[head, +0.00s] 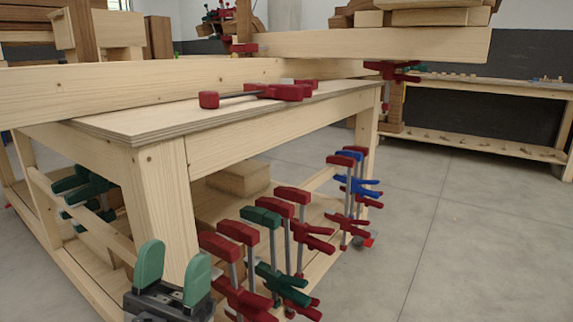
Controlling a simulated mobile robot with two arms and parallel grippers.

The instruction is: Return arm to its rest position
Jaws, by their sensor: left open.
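My left gripper (173,272) shows at the bottom left in the head view, in front of the workbench leg. Its two green fingertips point up and stand apart, with nothing between them. It is open and empty. My right gripper is not in view. The wooden workbench (215,118) stands close in front of me, with a long pale beam (130,85) lying across its top. A red-handled bar clamp (262,93) lies on the bench top beside the beam.
Several red, green and blue clamps (290,195) hang along the bench's lower shelf, right of my gripper. Green clamps (82,190) hang at the left. A second bench (480,147) stands at the back right. The grey floor (470,255) at right is clear.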

